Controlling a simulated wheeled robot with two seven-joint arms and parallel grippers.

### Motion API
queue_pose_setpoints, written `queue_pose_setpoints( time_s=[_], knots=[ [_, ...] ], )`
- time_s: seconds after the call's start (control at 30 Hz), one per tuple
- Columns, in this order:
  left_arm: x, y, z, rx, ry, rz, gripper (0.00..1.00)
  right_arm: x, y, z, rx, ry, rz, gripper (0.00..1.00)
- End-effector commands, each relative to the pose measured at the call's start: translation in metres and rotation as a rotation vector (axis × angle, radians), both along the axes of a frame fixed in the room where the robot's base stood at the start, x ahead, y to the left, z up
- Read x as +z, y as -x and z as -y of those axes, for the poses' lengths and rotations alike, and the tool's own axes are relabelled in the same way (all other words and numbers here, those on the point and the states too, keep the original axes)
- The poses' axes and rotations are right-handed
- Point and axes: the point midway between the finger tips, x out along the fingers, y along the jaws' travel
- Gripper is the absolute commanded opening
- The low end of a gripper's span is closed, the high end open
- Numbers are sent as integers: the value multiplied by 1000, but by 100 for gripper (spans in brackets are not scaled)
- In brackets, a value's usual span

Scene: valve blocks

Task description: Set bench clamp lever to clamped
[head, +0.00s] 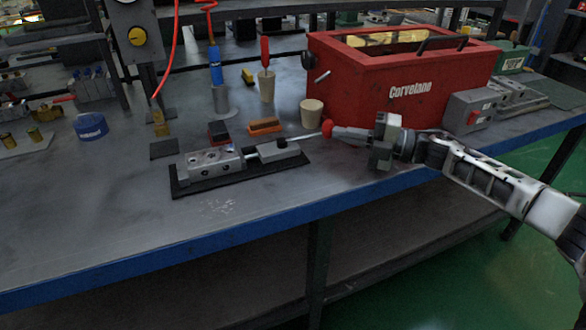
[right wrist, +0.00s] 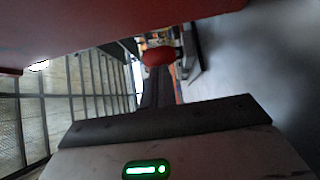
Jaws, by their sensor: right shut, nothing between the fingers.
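The bench clamp (head: 212,163) is a grey metal block on a dark base plate near the front of the bench. Its thin lever rod (head: 303,137) reaches out to the right and slightly up, ending in a red ball knob (head: 327,128). My right gripper (head: 336,131) is shut and empty, its fingertips just right of the knob. Whether they touch it I cannot tell. In the right wrist view the red knob (right wrist: 158,56) shows just beyond the fingertips. My left gripper is not in view.
A large red box (head: 365,95) lettered "Corvelane" stands close behind my right gripper; its red side fills the top of the right wrist view. A beige cup (head: 311,112) and an orange-topped block (head: 265,126) stand behind the clamp. The bench in front of the clamp is clear.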

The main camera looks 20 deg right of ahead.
Motion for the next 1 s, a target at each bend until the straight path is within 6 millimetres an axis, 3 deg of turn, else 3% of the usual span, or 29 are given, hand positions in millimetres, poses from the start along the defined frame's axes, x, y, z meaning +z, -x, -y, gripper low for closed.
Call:
queue_pose_setpoints(
  time_s=[0.77,1.0],
  knots=[
    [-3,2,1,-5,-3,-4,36,3,-4,3,-9,-4,7,0],
    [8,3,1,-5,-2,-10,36,5,9,-10,18,-4,3,0]
  ],
)
